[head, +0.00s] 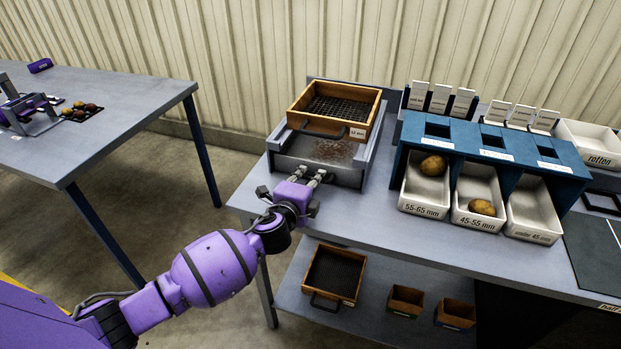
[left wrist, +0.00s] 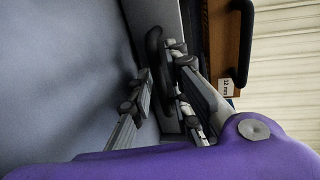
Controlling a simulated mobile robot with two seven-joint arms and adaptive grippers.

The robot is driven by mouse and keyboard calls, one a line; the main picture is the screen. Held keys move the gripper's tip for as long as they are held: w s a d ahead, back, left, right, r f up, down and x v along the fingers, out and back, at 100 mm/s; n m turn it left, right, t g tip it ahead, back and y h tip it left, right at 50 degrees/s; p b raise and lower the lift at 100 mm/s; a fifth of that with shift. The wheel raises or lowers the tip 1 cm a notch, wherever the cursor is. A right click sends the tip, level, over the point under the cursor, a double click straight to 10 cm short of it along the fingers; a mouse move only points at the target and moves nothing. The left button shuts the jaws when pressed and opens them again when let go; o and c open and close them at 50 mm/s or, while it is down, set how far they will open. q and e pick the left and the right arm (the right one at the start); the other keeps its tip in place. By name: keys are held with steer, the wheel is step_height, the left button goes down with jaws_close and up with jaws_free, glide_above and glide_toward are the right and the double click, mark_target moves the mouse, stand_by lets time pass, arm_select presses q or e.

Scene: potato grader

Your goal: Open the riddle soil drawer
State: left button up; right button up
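The riddle stand (head: 377,143) is a grey metal frame on the table, with a wooden riddle (head: 361,131) labelled 12 mm on top. Brown soil (head: 333,150) lies on a grey surface below the riddle's front edge. My left gripper (head: 311,175) is at the low front of the stand, at the soil drawer. In the left wrist view, the drawer's dark handle (left wrist: 154,55) lies between the spread fingers of this gripper (left wrist: 160,75). I cannot tell whether either finger touches it. The drawer front is partly hidden by the gripper. My right gripper is not in view.
A blue sorting rack (head: 480,140) with white bins, two holding potatoes, stands to the right. A second riddle (head: 335,275) and small wooden boxes sit on the lower shelf. Another table (head: 95,120) stands at the left, with open floor between. The tabletop before the stand is clear.

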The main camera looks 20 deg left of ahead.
arm_select(q)
steer(key=shift+w+f, duration=0.1)
steer(key=shift+w, duration=0.25)
jaws_close()
